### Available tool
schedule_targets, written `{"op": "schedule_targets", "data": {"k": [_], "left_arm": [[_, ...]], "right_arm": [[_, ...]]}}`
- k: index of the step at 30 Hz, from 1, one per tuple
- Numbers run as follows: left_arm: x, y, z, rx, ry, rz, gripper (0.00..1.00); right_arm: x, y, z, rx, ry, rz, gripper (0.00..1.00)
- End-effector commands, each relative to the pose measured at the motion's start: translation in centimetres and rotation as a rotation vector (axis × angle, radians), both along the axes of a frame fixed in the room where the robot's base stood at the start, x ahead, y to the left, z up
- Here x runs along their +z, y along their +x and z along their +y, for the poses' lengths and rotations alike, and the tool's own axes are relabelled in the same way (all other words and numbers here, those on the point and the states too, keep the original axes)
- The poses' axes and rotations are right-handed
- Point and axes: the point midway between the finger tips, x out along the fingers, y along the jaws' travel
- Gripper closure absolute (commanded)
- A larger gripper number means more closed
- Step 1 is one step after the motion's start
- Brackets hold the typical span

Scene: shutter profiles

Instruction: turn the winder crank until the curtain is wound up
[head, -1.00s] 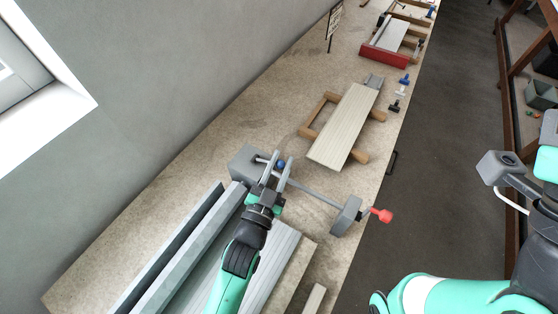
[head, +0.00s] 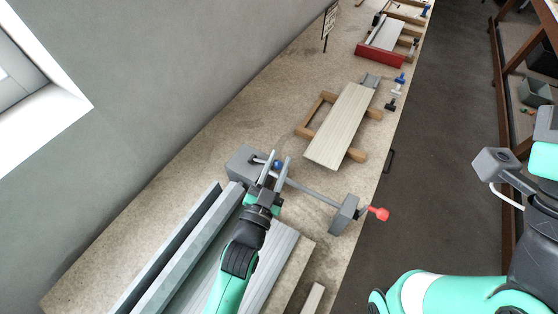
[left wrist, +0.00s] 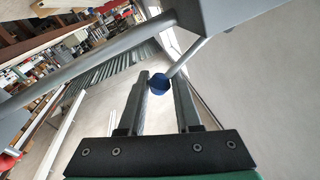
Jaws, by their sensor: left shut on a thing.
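The winder has a grey end block (head: 243,161), a thin grey shaft (head: 314,193), and a second grey block (head: 343,214) at the bench's right edge. A red knob (head: 378,213) sticks out beyond that block. A blue crank knob (head: 278,164) sits near the left block. In the left wrist view the blue knob (left wrist: 159,84) is on the end of a grey rod (left wrist: 187,58). My left gripper (head: 277,161) is shut on the blue knob, which lies between its fingertips. The grey slatted panel (head: 275,262), perhaps the curtain, is partly hidden by my left arm.
Long grey profiles (head: 180,250) lie left of my left arm. A pale slatted board (head: 342,128) rests on a wooden frame beyond the winder. A red-fronted box (head: 380,56) stands farther back. The wall bounds the left, dark floor the right.

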Motion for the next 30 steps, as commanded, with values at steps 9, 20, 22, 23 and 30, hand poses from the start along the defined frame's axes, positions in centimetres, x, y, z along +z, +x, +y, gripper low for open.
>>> {"op": "schedule_targets", "data": {"k": [9, 20, 22, 23, 30], "left_arm": [[-0.63, -0.03, 0.18, 0.003, 0.001, 0.014, 1.00], [-0.61, -0.03, 0.20, 0.003, 0.001, 0.014, 1.00], [-0.60, -0.03, 0.19, 0.003, 0.002, 0.013, 0.58], [-0.56, -0.03, 0.18, 0.003, 0.002, 0.013, 0.53], [-0.23, -0.01, 0.10, 0.001, 0.000, 0.005, 0.39]], "right_arm": [[-0.04, 0.00, 0.00, 0.000, 0.000, 0.000, 0.50], [-0.04, 0.00, 0.00, 0.000, 0.000, 0.000, 0.50], [-0.04, 0.00, 0.00, 0.000, 0.000, 0.000, 0.50], [-0.04, -0.01, 0.00, 0.000, 0.000, 0.000, 0.50], [-0.01, 0.00, 0.00, 0.000, 0.000, 0.000, 0.50]]}}
